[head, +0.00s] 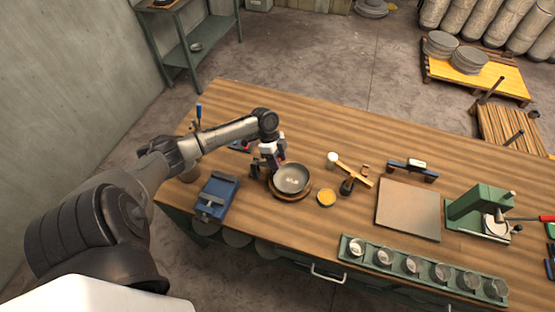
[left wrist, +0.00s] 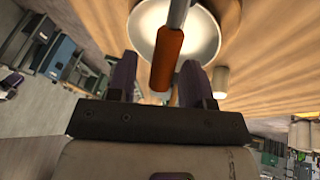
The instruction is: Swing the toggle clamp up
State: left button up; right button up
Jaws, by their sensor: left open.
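The grey bowl (head: 291,178) sits on a round wooden base (head: 291,198) near the front left of the workbench. My left gripper (head: 269,166) is at the bowl's left side, its fingers largely hidden by the wrist. In the left wrist view, the open fingers (left wrist: 159,78) straddle an orange grip on a metal rod, which looks like the toggle clamp handle (left wrist: 167,58). The handle passes in front of the pale bowl (left wrist: 195,30). I cannot tell whether a finger touches it. The clamp's body is hidden in the head view. My right gripper is not in view.
A blue vise (head: 217,198) stands left of the bowl, a small yellow-filled dish (head: 326,197) and a wooden-handled tool (head: 355,173) right of it. A green rack of cups (head: 425,270) lines the front edge. A flat board (head: 408,209) and green press (head: 478,208) stand farther right.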

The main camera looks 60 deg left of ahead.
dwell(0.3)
pick_arm(q)
grip_shut()
dwell(0.3)
